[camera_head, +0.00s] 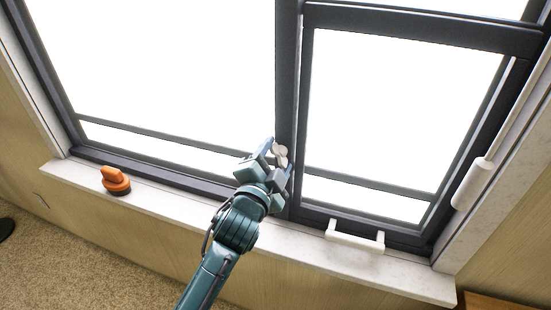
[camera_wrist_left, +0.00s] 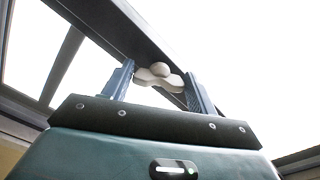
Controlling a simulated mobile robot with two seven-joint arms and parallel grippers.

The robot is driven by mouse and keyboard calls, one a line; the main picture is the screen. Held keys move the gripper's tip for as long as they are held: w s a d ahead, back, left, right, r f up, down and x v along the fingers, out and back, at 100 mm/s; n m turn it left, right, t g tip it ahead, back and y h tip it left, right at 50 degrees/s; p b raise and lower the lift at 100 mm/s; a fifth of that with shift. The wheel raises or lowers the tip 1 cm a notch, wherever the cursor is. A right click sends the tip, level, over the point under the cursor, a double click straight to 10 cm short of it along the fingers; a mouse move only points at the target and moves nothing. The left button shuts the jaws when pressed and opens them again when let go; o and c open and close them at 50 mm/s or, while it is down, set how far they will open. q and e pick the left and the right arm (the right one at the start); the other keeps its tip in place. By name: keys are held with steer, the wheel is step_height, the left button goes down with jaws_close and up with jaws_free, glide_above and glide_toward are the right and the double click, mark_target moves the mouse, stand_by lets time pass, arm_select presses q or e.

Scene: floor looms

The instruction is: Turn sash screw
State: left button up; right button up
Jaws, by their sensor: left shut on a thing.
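The sash screw (camera_head: 281,154) is a small white knob with rounded wings, on the dark upright bar between the two window panes. My left gripper (camera_head: 274,158) reaches it from below, with its two fingers around the knob. In the left wrist view the sash screw (camera_wrist_left: 158,74) sits between the fingers of my left gripper (camera_wrist_left: 160,78), which is shut on it. The window frame (camera_head: 287,100) is dark grey. My right gripper is not in view.
An orange and black suction-cup-like object (camera_head: 115,181) stands on the pale sill (camera_head: 75,170) at the left. A white handle (camera_head: 354,236) is at the lower right sash. A white cylinder (camera_head: 471,184) hangs at the right jamb. The sill between is mostly clear.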

arm_select(q)
steer(key=o, duration=1)
steer(key=b+v, duration=0.2)
steer(key=v, duration=1.1)
steer(key=shift+c, duration=0.2)
